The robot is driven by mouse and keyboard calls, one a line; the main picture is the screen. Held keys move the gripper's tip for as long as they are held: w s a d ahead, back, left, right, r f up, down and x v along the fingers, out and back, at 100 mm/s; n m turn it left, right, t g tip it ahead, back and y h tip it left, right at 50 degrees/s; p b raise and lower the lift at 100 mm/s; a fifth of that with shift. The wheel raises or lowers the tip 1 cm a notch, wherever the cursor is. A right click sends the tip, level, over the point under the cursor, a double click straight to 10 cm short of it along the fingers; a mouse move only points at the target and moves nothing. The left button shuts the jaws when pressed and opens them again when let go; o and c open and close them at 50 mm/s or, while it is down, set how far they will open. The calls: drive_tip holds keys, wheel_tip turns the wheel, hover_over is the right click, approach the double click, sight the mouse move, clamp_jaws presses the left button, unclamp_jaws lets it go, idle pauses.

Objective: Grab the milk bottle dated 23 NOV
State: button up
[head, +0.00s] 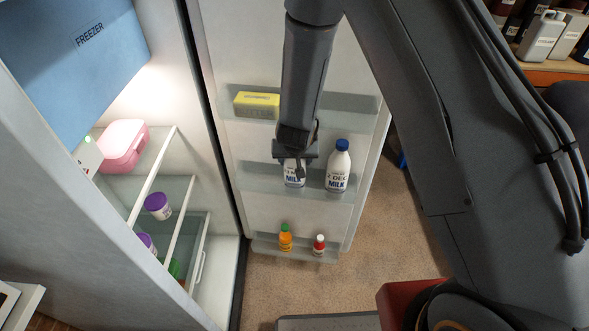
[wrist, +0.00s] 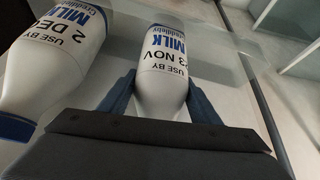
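A white milk bottle (head: 294,181) stands on the middle door shelf of the open fridge, its top hidden by my gripper (head: 295,160). In the wrist view this bottle (wrist: 163,85) has an upside-down label reading "USE BY" and "3 NOV", with the leading digit hard to make out at the edge. My gripper's two fingers (wrist: 162,82) lie on either side of it; I cannot tell whether they press on it. A second milk bottle (head: 338,170) with a blue cap stands to the right. It shows at left in the wrist view (wrist: 65,55), dated 2 DEC.
The middle door shelf (head: 257,178) has a raised front rail. A yellow box (head: 257,105) sits on the shelf above. An orange bottle (head: 285,238) and a small red bottle (head: 319,245) stand below. Fridge shelves with a pink container (head: 124,146) are at left. Floor shows at right.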

drive_tip(key=c, duration=0.7)
clamp_jaws()
drive_tip(key=shift+w+r, duration=0.1)
drive_tip(key=shift+r, duration=0.05)
